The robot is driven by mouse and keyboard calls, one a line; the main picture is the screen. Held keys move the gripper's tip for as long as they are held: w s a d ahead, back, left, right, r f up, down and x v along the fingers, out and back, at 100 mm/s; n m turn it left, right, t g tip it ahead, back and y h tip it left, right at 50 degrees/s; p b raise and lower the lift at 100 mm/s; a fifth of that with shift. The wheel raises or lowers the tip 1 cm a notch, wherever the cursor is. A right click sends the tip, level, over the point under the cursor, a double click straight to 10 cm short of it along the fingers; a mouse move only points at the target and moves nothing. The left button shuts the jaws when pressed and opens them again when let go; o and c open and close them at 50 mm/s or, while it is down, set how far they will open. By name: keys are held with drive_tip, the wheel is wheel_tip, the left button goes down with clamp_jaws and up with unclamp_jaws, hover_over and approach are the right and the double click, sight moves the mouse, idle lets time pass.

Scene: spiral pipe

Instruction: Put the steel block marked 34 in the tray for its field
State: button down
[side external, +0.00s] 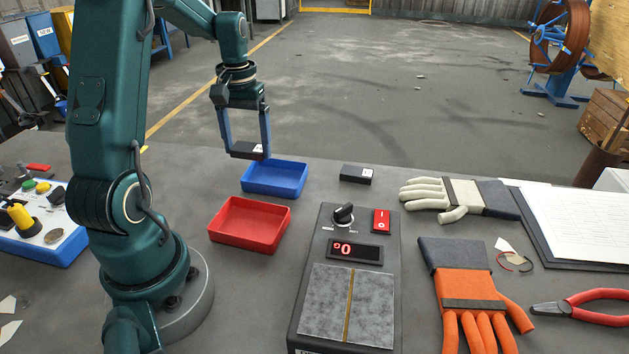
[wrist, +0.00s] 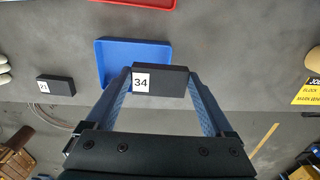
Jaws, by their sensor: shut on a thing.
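The dark steel block marked 34 (wrist: 165,81) is held between the two blue fingers of my gripper (wrist: 160,84); its white label reads 34 in the wrist view. In the side view my gripper (side external: 249,150) is shut on this block (side external: 243,151), up in the air near the far side of the blue tray. The blue tray (side external: 274,192) is empty in the side view; it also shows in the wrist view (wrist: 104,75), partly hidden by the block. The red tray (side external: 240,246) is empty, nearer the camera.
A second dark block (side external: 351,175), labelled 21 in the wrist view (wrist: 60,87), lies right of the blue tray. A device with a dial, a display reading 0 and a grey pad (side external: 330,306) stands right of the red tray. Gloves (side external: 455,198) and pliers (side external: 585,307) lie further right.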

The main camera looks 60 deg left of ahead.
hover_over(274, 183)
wheel_tip(274, 183, down, 3)
drive_tip(key=shift+r, duration=0.1)
drive_tip(key=shift+w+f, duration=0.1)
drive_tip(key=shift+f, duration=1.9)
drive_tip(key=shift+f, duration=0.15)
unclamp_jaws()
wheel_tip(274, 183, up, 11)
drive_tip(key=s+d+r+m+t, duration=0.1)
drive_tip(key=s+d+r+m, duration=0.15)
drive_tip(key=d, duration=0.25)
drive_tip(key=s+d+r+m+t, duration=0.1)
drive_tip(key=d+r, duration=0.2)
drive_tip(key=d, duration=0.3)
drive_tip(key=s+d+f+m+t, duration=0.1)
drive_tip(key=s+d+m+t, duration=0.2)
drive_tip(key=s+d+m, duration=0.2)
drive_tip(key=s+d, duration=0.3)
drive_tip(key=shift+d+f+t, duration=0.25)
drive_tip(key=shift+d+t, duration=0.05)
